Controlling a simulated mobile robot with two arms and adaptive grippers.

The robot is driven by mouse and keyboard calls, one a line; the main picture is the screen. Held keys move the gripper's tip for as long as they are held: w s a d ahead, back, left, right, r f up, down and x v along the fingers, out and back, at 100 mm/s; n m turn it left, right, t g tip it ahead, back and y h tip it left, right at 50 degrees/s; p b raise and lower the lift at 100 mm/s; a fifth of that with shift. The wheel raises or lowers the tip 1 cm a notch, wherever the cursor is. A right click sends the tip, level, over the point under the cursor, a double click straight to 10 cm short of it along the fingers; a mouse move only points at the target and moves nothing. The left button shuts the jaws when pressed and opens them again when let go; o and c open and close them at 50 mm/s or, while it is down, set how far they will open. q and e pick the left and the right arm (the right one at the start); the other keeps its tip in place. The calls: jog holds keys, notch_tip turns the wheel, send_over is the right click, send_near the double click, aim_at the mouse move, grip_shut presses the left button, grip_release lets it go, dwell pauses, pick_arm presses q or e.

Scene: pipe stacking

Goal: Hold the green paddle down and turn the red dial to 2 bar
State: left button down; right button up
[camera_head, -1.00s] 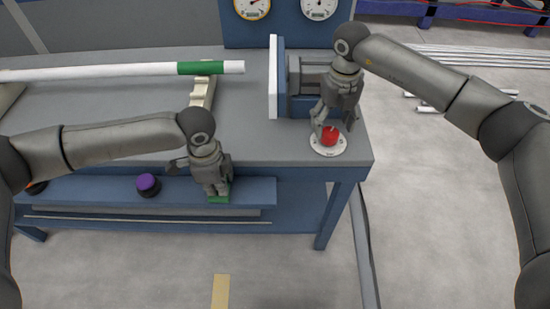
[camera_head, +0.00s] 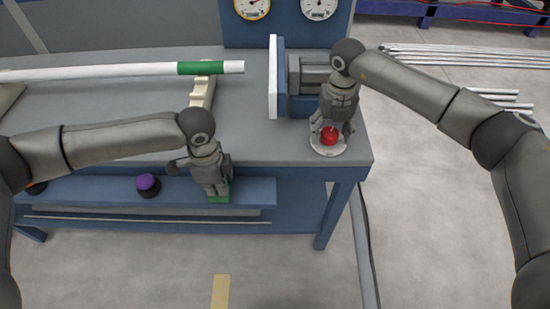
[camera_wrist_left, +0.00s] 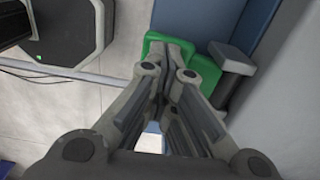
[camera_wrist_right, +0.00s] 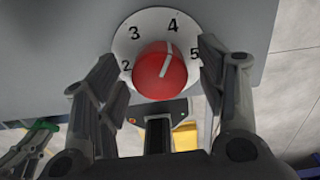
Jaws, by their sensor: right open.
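The red dial (camera_head: 329,138) sits on a white numbered plate at the bench's right front corner. In the right wrist view the dial's (camera_wrist_right: 160,80) white pointer line aims at about 4. My right gripper (camera_head: 332,131) is open, with one finger on each side of the dial; I cannot tell whether they touch it. The green paddle (camera_head: 219,199) is at the front shelf, mostly hidden under my left gripper (camera_head: 216,191). In the left wrist view the fingers are together, with their tips over the green paddle (camera_wrist_left: 205,70), seemingly against it.
A purple knob (camera_head: 148,183) stands on the front shelf (camera_head: 255,190) left of my left gripper. A white pipe with a green band (camera_head: 200,68) lies across the bench. A grey vice-like block (camera_head: 310,78) stands behind the dial. Two gauges (camera_head: 319,5) are at the back.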

jog(key=shift+f, duration=0.8)
jog(key=c, duration=1)
jog(key=shift+o, duration=0.2)
